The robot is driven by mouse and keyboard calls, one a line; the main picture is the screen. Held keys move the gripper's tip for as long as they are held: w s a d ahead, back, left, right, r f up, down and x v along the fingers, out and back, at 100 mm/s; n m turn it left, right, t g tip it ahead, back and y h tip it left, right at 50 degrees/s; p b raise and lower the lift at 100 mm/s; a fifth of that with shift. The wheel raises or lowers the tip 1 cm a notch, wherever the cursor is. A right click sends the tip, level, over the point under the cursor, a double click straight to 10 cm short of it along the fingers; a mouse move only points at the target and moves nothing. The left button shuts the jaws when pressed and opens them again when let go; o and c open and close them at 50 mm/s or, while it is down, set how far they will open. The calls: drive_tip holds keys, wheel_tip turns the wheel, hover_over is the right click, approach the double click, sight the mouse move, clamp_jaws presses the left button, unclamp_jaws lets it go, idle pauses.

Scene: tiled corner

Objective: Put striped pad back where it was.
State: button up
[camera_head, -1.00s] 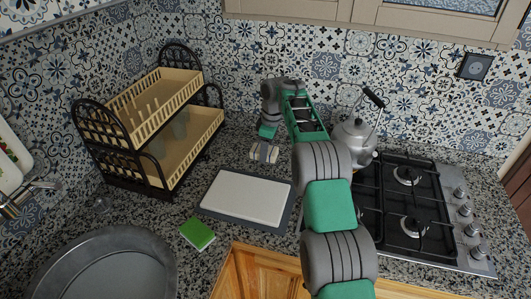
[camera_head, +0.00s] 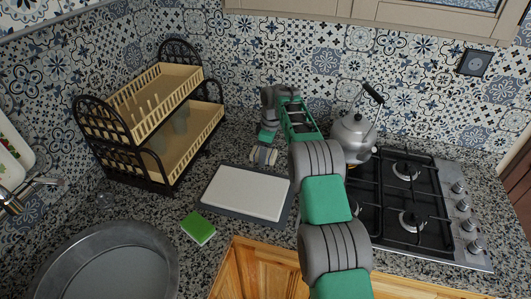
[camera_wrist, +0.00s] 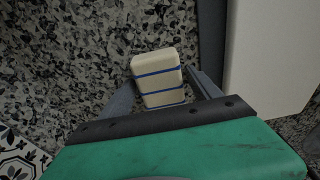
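The striped pad (camera_wrist: 158,78) is a small cream block with thin blue bands. In the wrist view it sits between the two fingers, whose tips meet its sides. My gripper (camera_head: 264,153) points down, shut on the pad, behind the back edge of the white and grey cutting board (camera_head: 245,193). The pad also shows small in the head view (camera_head: 263,157), partly covered by the fingers. It is over or on the speckled counter; I cannot tell whether it touches.
A two-tier dish rack (camera_head: 165,150) stands at the left. A kettle (camera_head: 352,138) and gas hob (camera_head: 410,205) are at the right. A green sponge (camera_head: 198,228) lies in front of the board, near a round sink (camera_head: 105,268). Bare counter lies between rack and board.

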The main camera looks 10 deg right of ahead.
sight(268, 153)
drive_tip(key=shift+o, duration=0.3)
drive_tip(key=shift+r, duration=0.1)
drive_tip(key=r, duration=0.2)
drive_tip(key=r+p, duration=0.1)
drive_tip(key=r, duration=0.2)
drive_tip(key=r+p, duration=0.1)
drive_tip(key=r, duration=0.1)
drive_tip(key=shift+s+d+r, duration=0.3)
drive_tip(key=shift+d+r, duration=0.05)
drive_tip(key=s+a+r+m+t, duration=0.25)
drive_tip(key=s+r+m, duration=0.35)
drive_tip(key=s+r, duration=0.8)
drive_tip(key=s+d+f+m+t+h, duration=0.1)
drive_tip(key=s+m, duration=0.5)
drive_tip(key=s, duration=1.7)
drive_tip(key=shift+d+f+m, duration=0.3)
drive_tip(key=shift+d+f, duration=0.05)
drive_tip(key=shift+f, duration=0.55)
drive_tip(key=shift+t, duration=0.25)
